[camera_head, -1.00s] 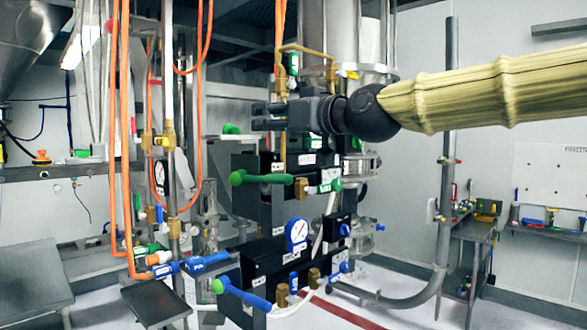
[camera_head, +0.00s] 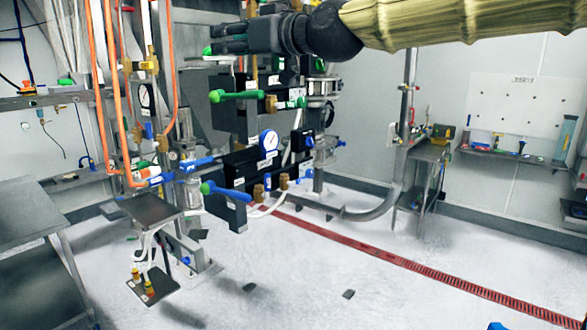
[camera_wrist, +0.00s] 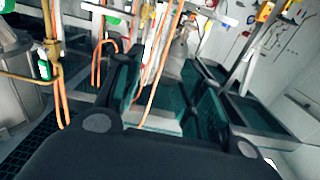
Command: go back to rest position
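My gripper (camera_head: 222,38) is dark and sits at the top of the head view, on the end of my arm in its ribbed yellow sleeve. Its fingers point left. In the picture it shows just above the upper green handle (camera_head: 236,96) of the piping rig. In the wrist view, the two fingers of the gripper (camera_wrist: 163,85) stand apart with nothing between them. The wrist view looks past them at orange hoses (camera_wrist: 158,75) and the floor.
A metal table (camera_head: 30,215) stands at left and a tool bench (camera_head: 425,160) at right. A red floor drain (camera_head: 400,263) crosses open floor.

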